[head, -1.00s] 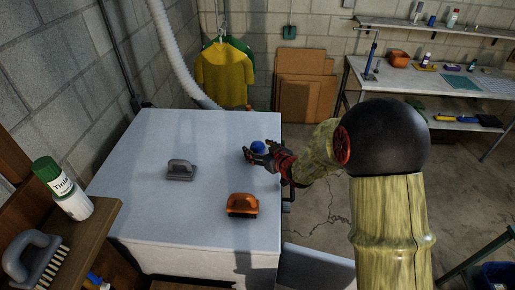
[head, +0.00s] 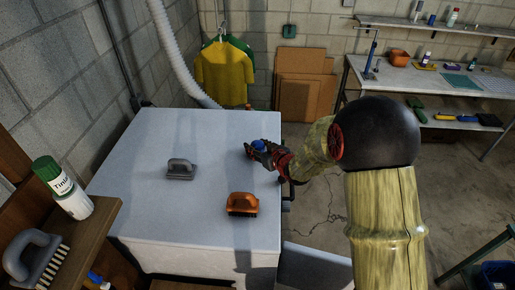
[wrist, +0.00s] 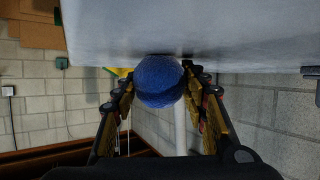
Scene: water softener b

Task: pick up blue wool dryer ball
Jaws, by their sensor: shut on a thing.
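The blue wool dryer ball (head: 259,144) is at the right part of the white appliance top (head: 215,135). In the wrist view the ball (wrist: 158,81) sits between the two fingers, its sides against the fingertips. My gripper (head: 258,151) is shut on the ball, reaching in from the right. The wrist view shows my gripper (wrist: 159,84) with a finger on each side of the ball. I cannot tell whether the ball touches the surface.
A grey brush (head: 180,169) and an orange brush (head: 242,204) stand on the same top, left and in front of my gripper. A shelf at lower left holds a green-capped bottle (head: 62,187) and another grey brush (head: 35,262). The top's middle is clear.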

